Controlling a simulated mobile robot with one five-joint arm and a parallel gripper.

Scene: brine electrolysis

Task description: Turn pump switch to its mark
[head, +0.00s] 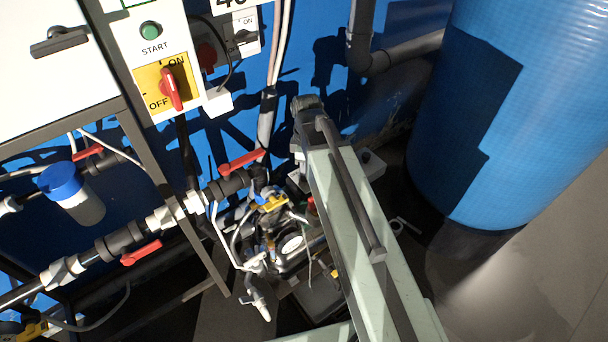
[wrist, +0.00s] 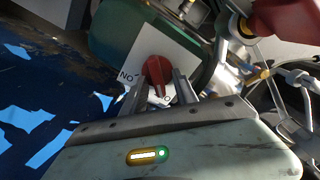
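In the wrist view, a red rotary switch (wrist: 156,72) sits on a white square plate (wrist: 146,52) fixed to a dark green housing (wrist: 112,30). The plate carries "ON" lettering, seen upside down, left of the knob; another letter by the fingers is partly hidden. The knob's narrow handle points down in the picture, toward my gripper. My gripper (wrist: 163,84) is open, one finger on each side of the handle's lower end. I cannot tell whether either finger touches it. In the head view, my gripper and this switch cannot be made out.
In the head view, a control panel (head: 135,48) has a green START button (head: 150,30) and a red ON/OFF switch (head: 172,88). Pipes with red-handled valves (head: 242,162) run below it. A large blue tank (head: 500,120) stands right. Cables (wrist: 290,85) lie at the wrist view's right.

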